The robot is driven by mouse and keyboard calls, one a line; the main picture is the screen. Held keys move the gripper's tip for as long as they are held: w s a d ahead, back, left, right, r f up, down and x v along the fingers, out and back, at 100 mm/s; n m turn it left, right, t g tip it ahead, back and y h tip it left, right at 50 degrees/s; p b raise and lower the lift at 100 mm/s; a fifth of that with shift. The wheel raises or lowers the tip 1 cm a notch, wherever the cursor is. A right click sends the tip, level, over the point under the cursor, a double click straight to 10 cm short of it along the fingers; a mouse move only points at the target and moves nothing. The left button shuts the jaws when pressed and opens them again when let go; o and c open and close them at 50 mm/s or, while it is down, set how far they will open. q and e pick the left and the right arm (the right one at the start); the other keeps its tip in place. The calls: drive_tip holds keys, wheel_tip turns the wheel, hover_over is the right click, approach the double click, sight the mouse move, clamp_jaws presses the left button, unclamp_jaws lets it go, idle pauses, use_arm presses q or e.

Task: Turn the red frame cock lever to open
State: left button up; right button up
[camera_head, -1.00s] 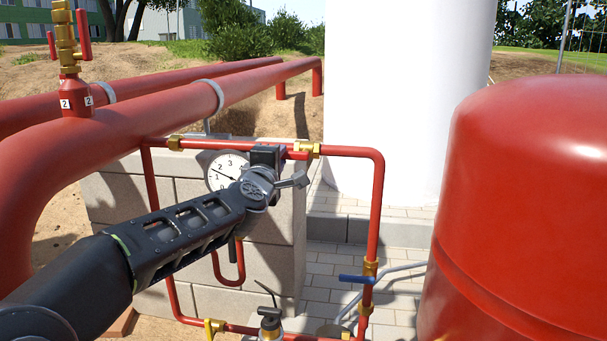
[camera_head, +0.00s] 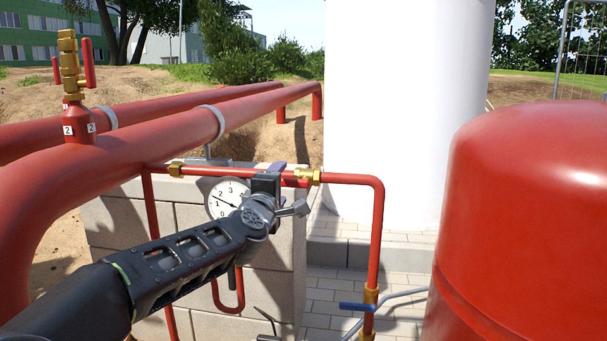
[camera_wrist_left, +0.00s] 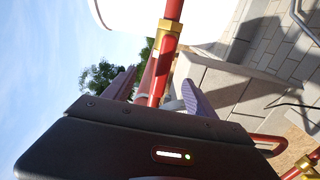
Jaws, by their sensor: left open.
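My left gripper (camera_head: 275,170) reaches in from the left and is at the top pipe of the thin red pipe frame (camera_head: 345,179), just left of a brass fitting (camera_head: 308,176). In the left wrist view the gripper (camera_wrist_left: 157,88) is open, its fingers spread, with red pipework (camera_wrist_left: 154,82) showing between them. Contact cannot be told. I cannot make out a separate red lever there; the gripper hides part of the pipe. A blue lever (camera_head: 358,306) sits on the frame's right upright. My right gripper is not in view.
A round gauge (camera_head: 226,196) stands behind my left gripper, before a grey block wall (camera_head: 130,215). A large red tank (camera_head: 530,220) fills the right. Thick red pipes (camera_head: 170,128) and a valve with a red lever (camera_head: 88,62) are at left. A white column (camera_head: 405,110) stands behind.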

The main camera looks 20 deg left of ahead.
use_arm(q)
drive_tip(key=shift+s, duration=0.1)
drive_tip(key=v, duration=0.6)
drive_tip(key=shift+s, duration=0.4)
drive_tip(key=shift+d, duration=0.15)
drive_tip(key=p+v, duration=0.1)
drive_tip(key=v, duration=0.6)
drive_tip(key=shift+s+p, duration=0.35)
drive_tip(key=shift+s, duration=0.05)
